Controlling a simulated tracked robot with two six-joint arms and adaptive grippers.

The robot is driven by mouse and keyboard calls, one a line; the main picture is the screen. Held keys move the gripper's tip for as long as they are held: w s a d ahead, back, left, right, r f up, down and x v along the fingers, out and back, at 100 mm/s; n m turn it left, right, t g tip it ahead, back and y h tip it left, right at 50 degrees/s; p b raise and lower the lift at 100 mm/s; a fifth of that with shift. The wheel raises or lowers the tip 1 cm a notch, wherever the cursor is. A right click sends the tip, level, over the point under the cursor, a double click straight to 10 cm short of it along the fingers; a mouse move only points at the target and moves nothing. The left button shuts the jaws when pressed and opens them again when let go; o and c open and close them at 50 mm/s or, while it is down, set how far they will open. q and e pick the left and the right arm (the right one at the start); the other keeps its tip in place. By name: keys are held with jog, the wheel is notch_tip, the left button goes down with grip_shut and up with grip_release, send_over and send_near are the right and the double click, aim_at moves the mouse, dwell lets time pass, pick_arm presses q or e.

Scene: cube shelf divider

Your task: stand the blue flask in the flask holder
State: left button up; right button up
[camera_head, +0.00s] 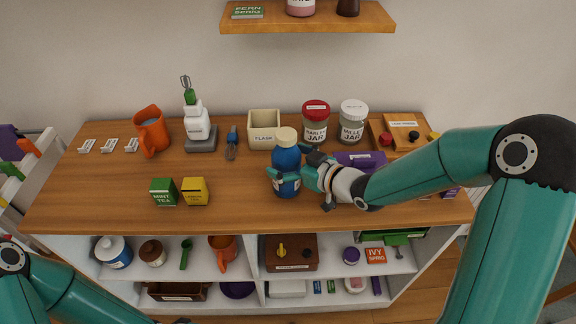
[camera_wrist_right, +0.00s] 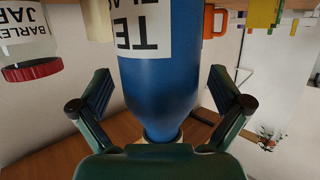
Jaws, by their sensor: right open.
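The blue flask (camera_head: 286,157) with a cream cap stands upright in front of the flask holder, around the middle of the counter. In the right wrist view the flask (camera_wrist_right: 160,75) fills the middle, its white label upside down. My right gripper (camera_head: 299,170) is open at the flask, with one finger on each side; the wrist view shows gaps between fingers and flask. The flask holder (camera_head: 264,139), a cream open-topped box labelled FLASK, stands behind and left of the flask and looks empty. Only a dark tip of my left gripper (camera_head: 181,321) shows at the bottom edge.
The barley jar (camera_head: 316,124) and another jar (camera_head: 352,122) stand right of the holder. A blue-handled tool (camera_head: 232,142) lies left of it. Mint (camera_head: 164,192) and yellow (camera_head: 194,191) tea boxes stand front left. A wall shelf (camera_head: 308,20) hangs above. The counter's front middle is clear.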

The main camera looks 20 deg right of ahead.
jog(key=shift+w+a, duration=0.15)
jog(key=shift+w, duration=0.05)
jog(key=c, duration=1.5)
jog(key=shift+c, duration=0.4)
jog(key=shift+r, duration=0.1)
